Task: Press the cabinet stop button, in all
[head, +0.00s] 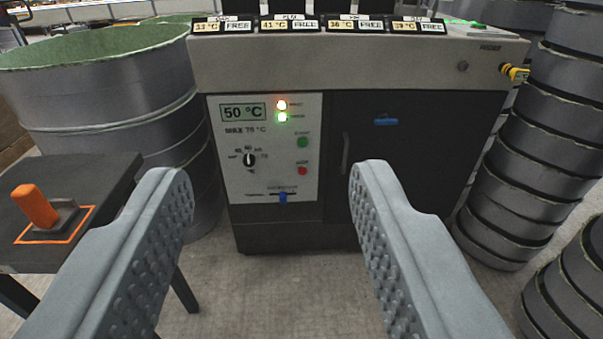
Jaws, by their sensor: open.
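The cabinet (281,227) stands ahead with a light grey top and a dark body. Its white control panel (235,180) is at the left of the front. The red stop button (302,171) is low on the panel's right side, and a green button (302,142) is above it. A dial (249,160) and a blue slider (283,197) are lower. My gripper (270,185) is open and empty, its fingers apart in front of the cabinet.
A dark side table (85,180) at left holds an orange-handled tool (38,208) within an orange outline. A large grey drum (110,100) stands behind it. Stacked grey rings (545,150) stand at right. The floor before the cabinet is clear.

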